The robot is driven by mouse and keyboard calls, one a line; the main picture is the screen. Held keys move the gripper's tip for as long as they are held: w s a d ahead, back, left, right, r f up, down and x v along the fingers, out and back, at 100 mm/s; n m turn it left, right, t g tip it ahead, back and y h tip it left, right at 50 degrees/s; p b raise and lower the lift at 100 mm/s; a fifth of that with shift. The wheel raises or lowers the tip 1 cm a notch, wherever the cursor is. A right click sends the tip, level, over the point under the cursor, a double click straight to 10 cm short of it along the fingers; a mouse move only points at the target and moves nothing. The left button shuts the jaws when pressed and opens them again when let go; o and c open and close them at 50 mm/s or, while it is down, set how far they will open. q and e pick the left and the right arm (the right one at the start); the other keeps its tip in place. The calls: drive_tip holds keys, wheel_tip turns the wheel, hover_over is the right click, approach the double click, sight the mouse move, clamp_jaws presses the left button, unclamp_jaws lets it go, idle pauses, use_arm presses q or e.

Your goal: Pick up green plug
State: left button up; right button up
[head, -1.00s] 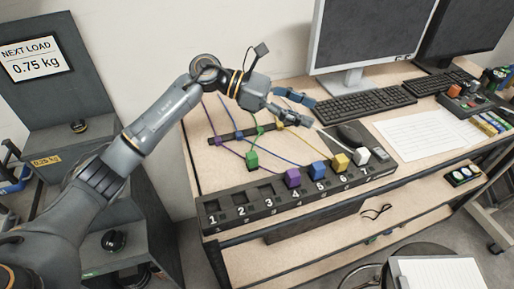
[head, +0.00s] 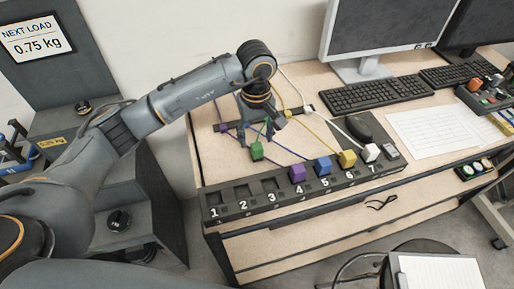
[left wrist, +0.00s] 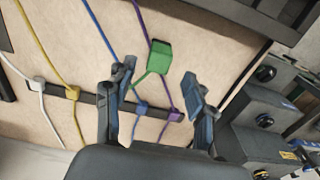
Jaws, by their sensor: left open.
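The green plug (head: 256,151) lies on the wooden table, behind the numbered black socket strip (head: 262,205), apart from its sockets. A green cable runs from it to the black bar at the back. My left gripper (head: 259,134) is open and empty and points down just behind and above the plug. In the left wrist view the green plug (left wrist: 159,60) shows beyond the gap between the open fingertips of the left gripper (left wrist: 158,80); neither finger touches it. My right gripper is not in view.
Purple (head: 297,173), blue (head: 323,167), yellow (head: 347,159) and white (head: 370,152) plugs stand in sockets 4 to 7; sockets 1 to 3 are empty. Their cables cross the table around the gripper.

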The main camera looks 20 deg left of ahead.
sight(257, 146)
use_arm(q)
drive_tip(key=shift+d+f+p, duration=0.1)
drive_tip(key=shift+f+p, duration=0.35)
drive_tip(key=shift+f, duration=0.1)
wheel_tip(257, 146, down, 4)
drive_tip(key=shift+s+r+p, duration=0.1)
drive_tip(key=shift+r+p, duration=0.1)
drive_tip(key=shift+p, duration=0.8)
drive_tip(key=shift+f, duration=0.45)
drive_tip(key=shift+c, duration=0.4)
clamp_jaws()
